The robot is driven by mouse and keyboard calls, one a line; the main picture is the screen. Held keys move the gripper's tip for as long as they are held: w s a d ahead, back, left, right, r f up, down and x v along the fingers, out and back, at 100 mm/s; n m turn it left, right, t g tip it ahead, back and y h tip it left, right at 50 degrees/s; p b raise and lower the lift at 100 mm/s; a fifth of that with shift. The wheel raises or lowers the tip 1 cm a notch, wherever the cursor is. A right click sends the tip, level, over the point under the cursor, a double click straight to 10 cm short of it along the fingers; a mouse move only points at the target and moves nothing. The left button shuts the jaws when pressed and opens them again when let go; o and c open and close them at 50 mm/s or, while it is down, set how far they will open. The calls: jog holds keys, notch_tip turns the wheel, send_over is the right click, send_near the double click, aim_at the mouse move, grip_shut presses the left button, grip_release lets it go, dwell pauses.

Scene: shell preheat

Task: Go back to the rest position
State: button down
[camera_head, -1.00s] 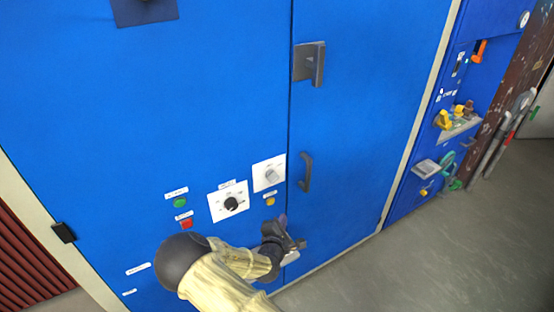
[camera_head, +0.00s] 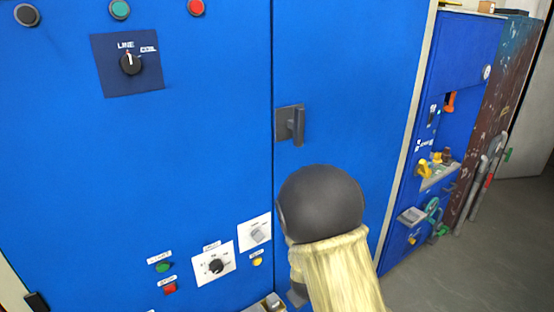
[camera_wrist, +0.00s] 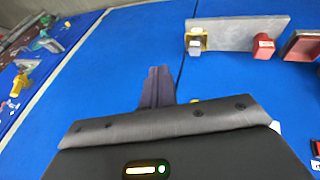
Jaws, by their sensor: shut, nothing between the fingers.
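My gripper (camera_wrist: 157,72) shows in the wrist view with its dark fingers together and nothing between them. It is in front of the blue cabinet (camera_head: 200,120). In the head view my arm rises at lower centre right with its dark rounded joint in front of the right door (camera_head: 340,90). My fingertips cannot be made out in that view.
The cabinet front carries a LINE/COIL selector (camera_head: 130,62), a dark door latch (camera_head: 292,123), a green button (camera_head: 163,267), a red button (camera_head: 169,288) and a black knob (camera_head: 216,266). A panel with yellow parts (camera_head: 424,168) stands right. Grey floor (camera_head: 480,250) is open there.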

jog(key=s+d+r+m+g, duration=0.1)
jog(key=s+d+r+m, duration=0.2)
jog(key=s+r, duration=0.3)
jog(key=s+d+r+m+g+y, duration=0.1)
jog(key=s+d+r+m+g, duration=0.1)
jog(key=s+r, duration=0.4)
jog(key=s+d+m, duration=0.1)
jog(key=s+m, duration=0.1)
jog(key=s, duration=0.1)
jog(key=shift+s+d+p, duration=0.2)
jog(key=shift+d+p, duration=0.1)
jog(key=shift+p, duration=0.05)
jog(key=shift+r, duration=0.1)
